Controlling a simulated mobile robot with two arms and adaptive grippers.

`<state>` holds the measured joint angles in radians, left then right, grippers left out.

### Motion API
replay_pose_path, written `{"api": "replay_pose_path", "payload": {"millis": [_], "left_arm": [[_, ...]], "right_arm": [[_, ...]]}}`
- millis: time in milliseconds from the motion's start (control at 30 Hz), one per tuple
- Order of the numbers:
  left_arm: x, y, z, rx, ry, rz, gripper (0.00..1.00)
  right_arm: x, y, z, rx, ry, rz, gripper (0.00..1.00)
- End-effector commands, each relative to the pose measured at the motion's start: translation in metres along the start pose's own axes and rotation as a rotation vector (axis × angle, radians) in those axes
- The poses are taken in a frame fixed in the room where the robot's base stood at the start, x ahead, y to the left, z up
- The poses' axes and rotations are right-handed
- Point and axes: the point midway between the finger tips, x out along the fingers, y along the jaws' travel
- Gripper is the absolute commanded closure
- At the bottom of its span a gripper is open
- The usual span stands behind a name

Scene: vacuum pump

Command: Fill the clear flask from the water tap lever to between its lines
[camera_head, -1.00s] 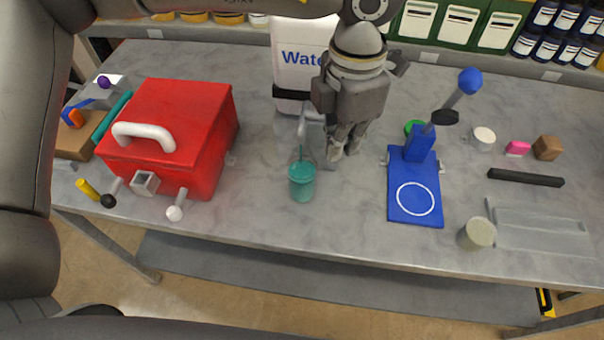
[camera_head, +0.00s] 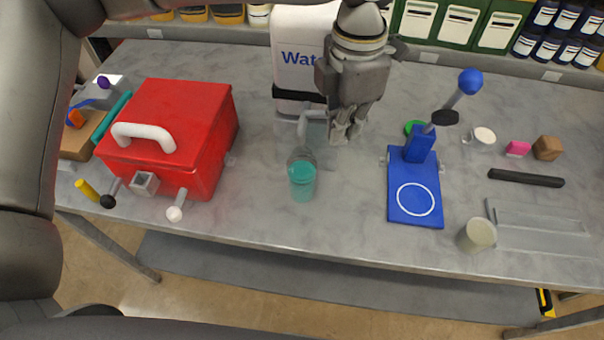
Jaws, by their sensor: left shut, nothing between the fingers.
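The clear flask (camera_head: 302,180) stands upright on the table with teal liquid in it. Its lines are too small to make out. The tap (camera_head: 303,124) sticks out at the tank's front, above and behind the flask. No stream shows between tap and flask. The lever is not clearly visible. My right gripper is not in view.
A red box (camera_head: 170,135) with a white handle stands left of the flask. A blue press (camera_head: 414,185) with a lever stands to the right. A beige cup (camera_head: 476,234) and a clear tray (camera_head: 540,230) lie further right. Table in front of the flask is clear.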

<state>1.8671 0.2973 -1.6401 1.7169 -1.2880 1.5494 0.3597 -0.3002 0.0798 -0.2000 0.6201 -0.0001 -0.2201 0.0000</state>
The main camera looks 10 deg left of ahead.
Motion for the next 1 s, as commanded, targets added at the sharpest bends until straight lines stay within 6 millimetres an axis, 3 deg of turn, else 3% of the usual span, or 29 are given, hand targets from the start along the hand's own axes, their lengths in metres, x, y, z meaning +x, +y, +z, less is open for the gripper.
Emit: {"api": "replay_pose_path", "payload": {"millis": [600, 1000], "left_arm": [[-0.051, -0.029, -0.017, 0.000, -0.001, 0.001, 1.00], [-0.054, -0.032, -0.018, 0.000, -0.001, 0.000, 1.00]], "right_arm": [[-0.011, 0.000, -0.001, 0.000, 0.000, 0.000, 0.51], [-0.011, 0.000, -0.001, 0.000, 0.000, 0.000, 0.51]]}}
